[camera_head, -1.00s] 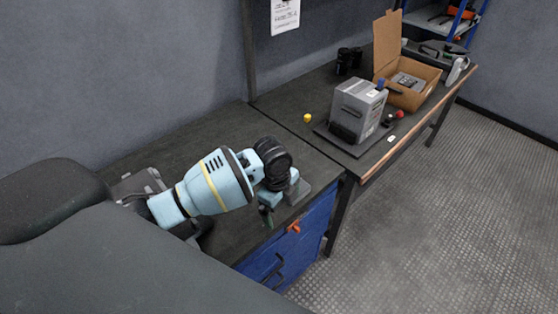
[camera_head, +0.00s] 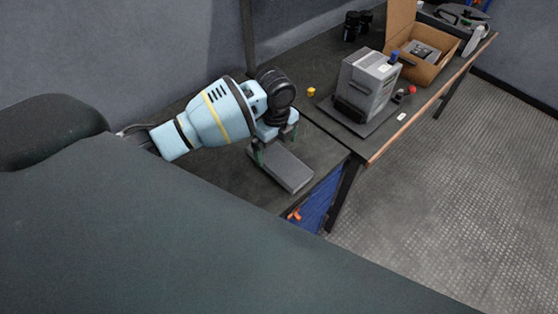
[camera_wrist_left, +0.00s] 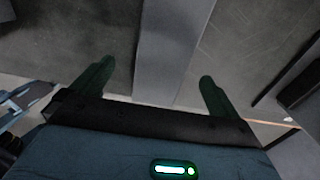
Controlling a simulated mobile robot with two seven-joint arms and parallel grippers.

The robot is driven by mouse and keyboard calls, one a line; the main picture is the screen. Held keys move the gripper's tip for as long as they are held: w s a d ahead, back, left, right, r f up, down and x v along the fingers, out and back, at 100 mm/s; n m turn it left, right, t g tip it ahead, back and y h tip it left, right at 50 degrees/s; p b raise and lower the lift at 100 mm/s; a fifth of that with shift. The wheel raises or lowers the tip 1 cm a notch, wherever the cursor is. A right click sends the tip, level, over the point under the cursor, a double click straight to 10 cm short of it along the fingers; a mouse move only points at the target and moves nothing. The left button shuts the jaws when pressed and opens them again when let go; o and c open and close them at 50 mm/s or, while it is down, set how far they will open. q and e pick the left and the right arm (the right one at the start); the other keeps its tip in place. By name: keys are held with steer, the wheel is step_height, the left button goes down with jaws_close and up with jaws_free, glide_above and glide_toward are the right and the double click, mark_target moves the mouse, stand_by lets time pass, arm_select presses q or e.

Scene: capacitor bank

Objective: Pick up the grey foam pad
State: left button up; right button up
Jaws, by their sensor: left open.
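The grey foam pad (camera_head: 288,172) lies flat on the dark bench top, a long grey block near the bench's right end. My left gripper (camera_head: 275,146) is at the pad's far part, pointing down, with one finger on each side of it. In the left wrist view the pad (camera_wrist_left: 172,45) runs as a grey strip between the two open fingers (camera_wrist_left: 157,74), with space at both sides. The gripper hides part of the pad in the head view. Whether the fingers touch the pad cannot be told. My right gripper is not in view.
A grey boxy unit (camera_head: 367,82) stands on a dark plate on the adjoining table. A yellow piece (camera_head: 311,91), a red piece (camera_head: 411,90) and an open cardboard box (camera_head: 432,70) are there too. A blue cabinet with an orange handle (camera_head: 294,215) is below the bench.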

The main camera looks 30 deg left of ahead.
mark_target(279, 159)
arm_select(q)
steer(key=shift+f, duration=0.25)
steer(key=f, duration=0.5)
steer(key=shift+w+d, duration=0.2)
steer(key=shift+w, duration=0.05)
steer(key=c, duration=1)
steer(key=shift+r, duration=0.1)
